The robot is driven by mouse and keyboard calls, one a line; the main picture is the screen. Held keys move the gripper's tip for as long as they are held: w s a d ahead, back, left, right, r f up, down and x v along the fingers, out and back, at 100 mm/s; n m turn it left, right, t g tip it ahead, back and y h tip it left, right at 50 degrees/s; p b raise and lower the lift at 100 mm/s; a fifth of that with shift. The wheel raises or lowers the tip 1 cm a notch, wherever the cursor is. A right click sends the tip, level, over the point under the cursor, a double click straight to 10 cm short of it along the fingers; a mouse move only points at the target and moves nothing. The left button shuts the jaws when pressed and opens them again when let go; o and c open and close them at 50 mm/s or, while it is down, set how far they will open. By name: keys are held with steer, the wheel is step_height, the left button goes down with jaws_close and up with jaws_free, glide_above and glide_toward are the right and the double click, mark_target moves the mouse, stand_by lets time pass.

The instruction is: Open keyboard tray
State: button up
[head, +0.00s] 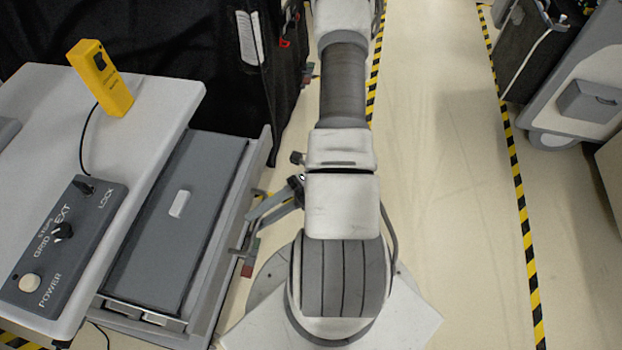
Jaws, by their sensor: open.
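The keyboard tray (205,262) is a light grey frame with a flat dark grey panel, sticking out below the right edge of the cart's worktop (150,82). A small pale raised piece (181,203) sits on the panel. My gripper (250,218) is open, just right of the tray's outer edge, with its fingers pointing left. Part of it is hidden behind my arm. A small bracket-like piece (239,252) shows at the tray's outer edge. I cannot tell whether my fingers touch the tray.
A control box (62,255) with knobs and a yellow handheld unit (100,78) are on the worktop. A black-covered cart (190,60) stands behind. The floor to the right is clear between striped tapes (522,220). Another cart (585,95) stands at the far right.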

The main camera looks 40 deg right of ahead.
steer(key=v, duration=1.6)
steer(key=shift+s, duration=0.15)
steer(key=shift+d, duration=0.2)
